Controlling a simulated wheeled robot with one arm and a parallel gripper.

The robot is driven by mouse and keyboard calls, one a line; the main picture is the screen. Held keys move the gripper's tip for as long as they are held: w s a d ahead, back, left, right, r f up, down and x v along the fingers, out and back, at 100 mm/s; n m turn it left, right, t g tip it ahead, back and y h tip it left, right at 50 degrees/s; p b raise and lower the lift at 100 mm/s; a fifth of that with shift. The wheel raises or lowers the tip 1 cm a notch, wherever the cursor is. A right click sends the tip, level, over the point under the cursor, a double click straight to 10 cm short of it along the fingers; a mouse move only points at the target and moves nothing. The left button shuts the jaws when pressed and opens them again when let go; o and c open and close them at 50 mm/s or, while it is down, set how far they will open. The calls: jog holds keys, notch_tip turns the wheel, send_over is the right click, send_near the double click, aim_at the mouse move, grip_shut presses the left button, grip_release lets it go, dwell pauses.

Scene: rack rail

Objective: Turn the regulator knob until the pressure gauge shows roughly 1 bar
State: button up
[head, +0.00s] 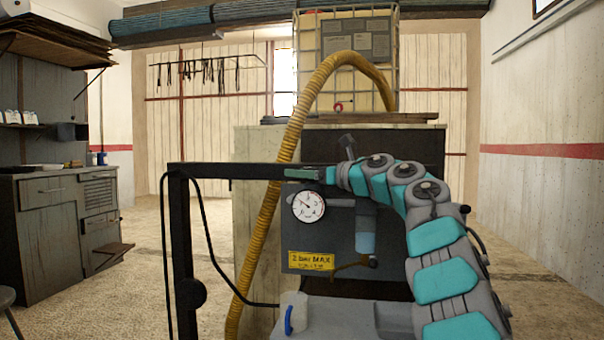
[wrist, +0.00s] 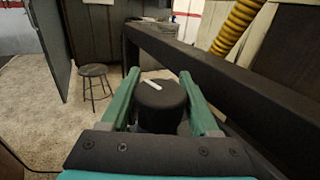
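The pressure gauge (head: 308,206) is a round white dial on the front of the dark box in the head view. Its dark needle seems to point up and left; its numbers are too small to read. The regulator knob (wrist: 161,101) is a black cylinder with a white mark on its top, seen in the wrist view. My gripper (wrist: 160,74) has its two green fingers on either side of the knob, very close to it. I cannot tell whether they touch it. In the head view my gripper (head: 304,173) is above the gauge, and the knob is not distinguishable.
A black bar frame (head: 240,170) runs across in front of the box. A yellow "2 bar MAX" plate (head: 311,261) sits below the gauge. A yellow corrugated hose (head: 266,215) hangs at the left. A stool (wrist: 93,75) stands on open floor in the wrist view.

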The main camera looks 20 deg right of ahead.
jog(key=c, duration=0.9)
jog(key=shift+r, duration=0.1)
jog(key=shift+r+n+y+p, duration=0.1)
jog(key=shift+n+y+p, duration=0.25)
jog(key=shift+p, duration=0.2)
jog(key=shift+s+a+n+g+y+p, duration=0.2)
jog(key=shift+n+g+y+p, duration=0.35)
jog(key=shift+g+y+p, duration=0.25)
jog(key=o, duration=1.4)
jog(key=shift+c, duration=0.2)
jog(key=shift+f, duration=0.2)
